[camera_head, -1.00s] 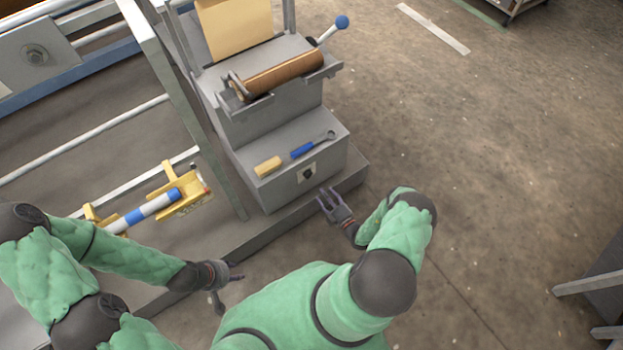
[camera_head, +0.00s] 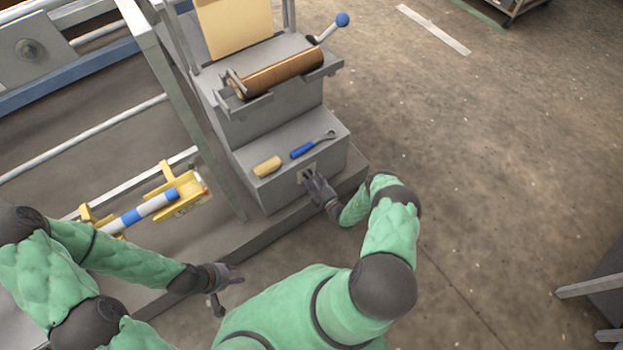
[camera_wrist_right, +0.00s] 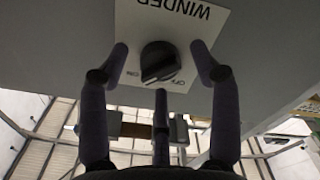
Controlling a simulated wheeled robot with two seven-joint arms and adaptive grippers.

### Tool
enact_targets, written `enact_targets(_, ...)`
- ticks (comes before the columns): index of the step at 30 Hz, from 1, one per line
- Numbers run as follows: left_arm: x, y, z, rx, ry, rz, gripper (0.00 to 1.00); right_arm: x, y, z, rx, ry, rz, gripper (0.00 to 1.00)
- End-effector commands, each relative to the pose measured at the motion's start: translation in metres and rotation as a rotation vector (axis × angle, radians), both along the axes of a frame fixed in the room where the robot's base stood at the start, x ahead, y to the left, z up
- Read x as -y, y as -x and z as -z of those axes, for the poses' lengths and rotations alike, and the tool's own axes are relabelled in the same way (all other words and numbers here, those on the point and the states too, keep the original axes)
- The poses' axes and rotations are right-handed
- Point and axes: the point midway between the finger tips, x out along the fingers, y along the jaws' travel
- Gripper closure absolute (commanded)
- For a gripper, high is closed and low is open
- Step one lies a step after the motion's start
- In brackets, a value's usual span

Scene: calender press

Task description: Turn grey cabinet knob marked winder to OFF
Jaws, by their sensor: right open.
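The black winder knob (camera_wrist_right: 160,62) sits on a white plate (camera_wrist_right: 190,22) lettered WINDER, with ON and OFF marks, seen upside down in the right wrist view. The plate is on the front of the grey cabinet (camera_head: 275,191). My right gripper (camera_wrist_right: 158,60) is open, with a finger on either side of the knob and a third finger below it in the picture; I see gaps beside the knob. In the head view my right gripper (camera_head: 308,177) covers most of the plate. My left gripper (camera_head: 236,278) is away from the cabinet at lower left; its jaw state is unclear.
A wooden-handled brush or block (camera_head: 267,166) and a blue-handled wrench (camera_head: 303,150) lie on the cabinet's lower step. A brown roll (camera_head: 285,73) and a blue-knobbed lever (camera_head: 341,20) are above.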

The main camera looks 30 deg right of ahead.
Motion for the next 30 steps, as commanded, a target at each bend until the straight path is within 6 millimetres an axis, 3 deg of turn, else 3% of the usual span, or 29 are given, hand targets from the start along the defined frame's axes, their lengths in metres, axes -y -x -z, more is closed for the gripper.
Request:
enact_targets(1, 0.0, 0.0, 0.0, 0.0, 0.0, 0.0, 0.6, 0.0, 0.0, 0.0, 0.0, 0.0, 0.0, 0.43)
enact_targets(6, 0.0, 0.0, 0.0, 0.0, 0.0, 0.0, 0.6, 0.0, 0.0, 0.0, 0.0, 0.0, 0.0, 0.91)
enact_targets(7, 0.0, 0.0, 0.0, 0.0, 0.0, 0.0, 0.6, 0.0, 0.0, 0.0, 0.0, 0.0, 0.0, 0.94)
enact_targets(20, 0.0, 0.0, 0.005, 0.0, 0.0, 0.0, 0.6, 0.001, 0.0, 0.001, 0.004, 0.064, 0.001, 0.94)
enact_targets(30, 0.0, 0.0, 0.017, 0.0, 0.0, 0.0, 0.6, 0.001, 0.0, 0.002, 0.023, 0.316, 0.001, 0.94)
